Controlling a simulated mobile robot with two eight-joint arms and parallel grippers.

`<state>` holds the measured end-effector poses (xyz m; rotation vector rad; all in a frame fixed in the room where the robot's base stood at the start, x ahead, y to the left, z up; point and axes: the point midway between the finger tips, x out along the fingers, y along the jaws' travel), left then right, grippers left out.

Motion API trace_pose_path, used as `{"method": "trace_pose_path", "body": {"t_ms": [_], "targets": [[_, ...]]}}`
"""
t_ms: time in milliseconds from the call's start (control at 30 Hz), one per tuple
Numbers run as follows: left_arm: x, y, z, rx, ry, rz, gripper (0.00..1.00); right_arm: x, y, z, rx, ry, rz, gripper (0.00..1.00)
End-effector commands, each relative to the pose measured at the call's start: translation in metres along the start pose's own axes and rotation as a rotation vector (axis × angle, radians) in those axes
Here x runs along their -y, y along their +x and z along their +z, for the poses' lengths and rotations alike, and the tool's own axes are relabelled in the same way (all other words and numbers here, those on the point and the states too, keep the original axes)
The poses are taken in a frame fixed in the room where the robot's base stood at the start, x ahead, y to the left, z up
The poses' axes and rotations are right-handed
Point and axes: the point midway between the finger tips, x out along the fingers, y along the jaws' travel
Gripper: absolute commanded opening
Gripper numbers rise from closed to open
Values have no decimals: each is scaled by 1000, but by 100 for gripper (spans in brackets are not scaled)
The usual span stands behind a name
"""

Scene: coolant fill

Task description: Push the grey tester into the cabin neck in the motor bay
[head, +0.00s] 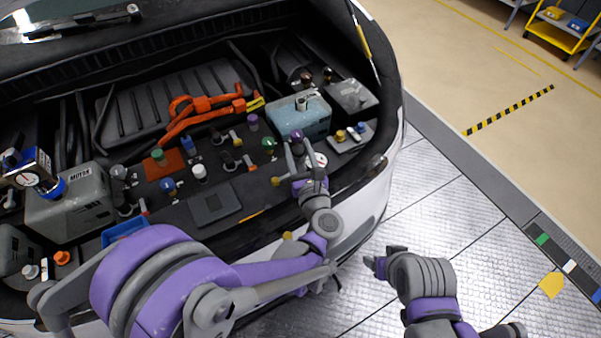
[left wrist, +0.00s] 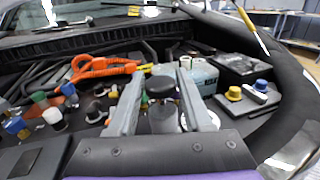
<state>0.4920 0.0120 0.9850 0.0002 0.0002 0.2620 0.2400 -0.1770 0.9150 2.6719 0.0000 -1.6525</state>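The cabin tank is a pale blue box (head: 303,122) at the right of the motor bay, with its short neck (head: 302,103) standing uncovered on top. It also shows in the left wrist view (left wrist: 205,76), partly behind a finger. My left gripper (head: 298,152) is just in front of this tank. In the left wrist view its fingers close around the grey tester (left wrist: 163,119), a grey cylinder with a black knob on top. A round white dial (head: 320,160) shows beside the gripper. The tester is apart from the cabin neck. My right gripper (head: 384,261) hangs low over the floor, its fingers unclear.
A grey motor tank (head: 72,205) stands at the left, with a dial gauge (head: 27,168) near its blue neck ring. Several coloured caps and orange cables (head: 205,108) lie between the tanks. A black box (head: 350,97) stands right of the cabin tank.

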Motion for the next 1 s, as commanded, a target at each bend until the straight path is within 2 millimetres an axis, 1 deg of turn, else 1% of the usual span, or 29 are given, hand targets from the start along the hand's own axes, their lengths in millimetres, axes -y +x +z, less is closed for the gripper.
{"method": "trace_pose_path", "body": {"t_ms": [33,167,200,233,267,1000], "targets": [[0,0,0,0,0,0,39,0,0,0,0,0,0,67],[0,0,0,0,0,0,16,0,0,0,0,0,0,67],[0,0,0,0,0,0,8,0,0,0,0,0,0,67],[0,0,0,0,0,0,3,0,0,0,0,0,0,67],[0,0,0,0,0,0,0,0,0,0,0,0,0,67],[0,0,0,0,0,0,0,0,0,0,0,0,0,67]]}}
